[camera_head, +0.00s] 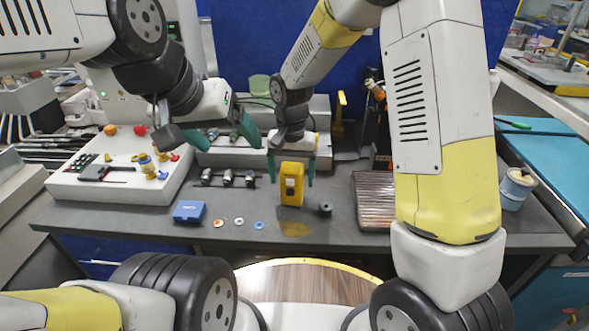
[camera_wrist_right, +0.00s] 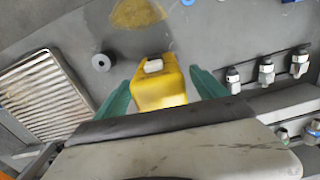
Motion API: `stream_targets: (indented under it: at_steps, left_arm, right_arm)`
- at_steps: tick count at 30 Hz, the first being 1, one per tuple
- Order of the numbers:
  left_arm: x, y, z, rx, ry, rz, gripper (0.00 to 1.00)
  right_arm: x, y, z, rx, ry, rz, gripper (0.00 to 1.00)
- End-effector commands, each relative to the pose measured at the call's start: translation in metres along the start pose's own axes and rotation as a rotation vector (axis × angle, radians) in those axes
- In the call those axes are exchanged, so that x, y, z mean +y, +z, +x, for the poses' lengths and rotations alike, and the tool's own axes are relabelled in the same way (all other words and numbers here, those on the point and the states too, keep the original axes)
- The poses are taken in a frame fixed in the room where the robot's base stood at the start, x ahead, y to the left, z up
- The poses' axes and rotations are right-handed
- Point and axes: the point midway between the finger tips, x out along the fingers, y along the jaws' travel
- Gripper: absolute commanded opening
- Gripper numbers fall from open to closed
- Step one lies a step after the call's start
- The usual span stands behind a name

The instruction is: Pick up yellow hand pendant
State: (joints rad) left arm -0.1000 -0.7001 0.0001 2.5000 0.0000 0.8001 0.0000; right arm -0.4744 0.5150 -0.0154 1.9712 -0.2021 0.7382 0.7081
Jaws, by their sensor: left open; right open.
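The yellow hand pendant (camera_head: 291,190) stands on the grey workbench, with a dark patch on its face. It also shows in the right wrist view (camera_wrist_right: 158,88), with a white part on top. My right gripper (camera_head: 291,172) is open above the bench, its green fingers on either side of the pendant. In the right wrist view the right gripper's fingers (camera_wrist_right: 162,86) flank the pendant, with a narrow visible gap on each side. My left gripper (camera_head: 222,136) is open and empty, over the back of the bench to the left.
A blue box (camera_head: 189,212) and several small discs lie left of the pendant. A black cylinder (camera_head: 325,210) stands close to its right, and a ribbed tray (camera_head: 373,200) lies farther right. A white panel (camera_head: 120,190) with knobs is at left. Small fittings (camera_head: 228,178) stand behind.

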Motion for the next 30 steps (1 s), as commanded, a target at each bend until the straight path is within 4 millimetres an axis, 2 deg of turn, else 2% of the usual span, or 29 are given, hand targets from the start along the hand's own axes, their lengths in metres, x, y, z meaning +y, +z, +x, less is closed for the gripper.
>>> stream_targets:
  at_steps: [3, 6, 13, 25, 30]
  left_arm:
    - [0.000, 0.000, 0.000, 0.000, 0.000, 0.000, 0.82]
    - [0.000, 0.000, 0.000, 0.000, 0.000, 0.000, 0.82]
    - [0.000, 0.000, 0.000, 0.000, 0.000, 0.000, 0.82]
    - [0.000, 0.000, 0.000, 0.000, 0.000, 0.000, 0.82]
    - [0.000, 0.000, 0.000, 0.000, 0.000, 0.000, 0.82]
  right_arm:
    - [0.001, 0.000, 0.017, -0.002, 0.002, 0.000, 0.82]
    - [0.001, 0.000, 0.023, 0.000, 0.000, 0.000, 0.82]
    - [0.001, 0.000, 0.024, 0.001, 0.000, 0.000, 0.82]
    - [0.000, 0.000, 0.024, 0.001, 0.000, 0.000, 0.04]
    - [0.000, -0.001, 0.024, 0.002, -0.001, 0.000, 0.04]
